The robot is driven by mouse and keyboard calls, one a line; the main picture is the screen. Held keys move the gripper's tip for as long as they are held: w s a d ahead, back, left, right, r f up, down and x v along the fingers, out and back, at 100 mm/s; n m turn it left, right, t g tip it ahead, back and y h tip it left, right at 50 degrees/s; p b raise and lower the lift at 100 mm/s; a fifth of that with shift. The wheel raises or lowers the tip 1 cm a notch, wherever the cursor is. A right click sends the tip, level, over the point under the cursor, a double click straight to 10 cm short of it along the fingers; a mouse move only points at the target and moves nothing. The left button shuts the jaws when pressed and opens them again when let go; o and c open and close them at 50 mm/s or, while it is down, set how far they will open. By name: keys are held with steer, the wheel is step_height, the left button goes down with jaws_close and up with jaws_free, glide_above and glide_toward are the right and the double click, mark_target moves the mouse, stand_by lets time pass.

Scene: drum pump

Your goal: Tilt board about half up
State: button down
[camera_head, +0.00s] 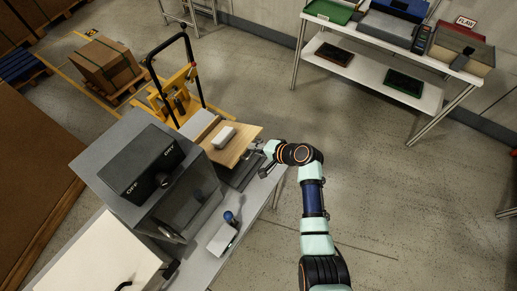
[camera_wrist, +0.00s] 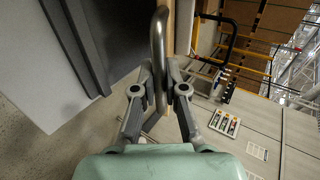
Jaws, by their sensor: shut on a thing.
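The wooden board (camera_head: 237,148) is in the middle of the head view, on the grey bench beside a grey machine. It appears tilted, but its exact angle is hard to tell. A small white block (camera_head: 223,137) rests on its upper face. In the wrist view a curved metal handle (camera_wrist: 158,50) stands at the board's edge (camera_wrist: 183,28). My gripper (camera_wrist: 159,88) is shut on this handle, with a finger on each side of the bar. In the head view my gripper (camera_head: 262,150) is at the board's right edge; its fingers are small there.
A white box (camera_head: 222,239) and a blue knob (camera_head: 229,216) are on the bench in front. A yellow trolley (camera_head: 172,88) stands behind. The floor to the right is clear up to a white shelf (camera_head: 400,68).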

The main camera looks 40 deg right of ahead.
steer(key=shift+w+a+r+p, duration=0.1)
steer(key=shift+w+r+p, duration=0.3)
steer(key=shift+r, duration=0.4)
steer(key=c, duration=1.2)
jaws_free()
steer(key=v, duration=1.2)
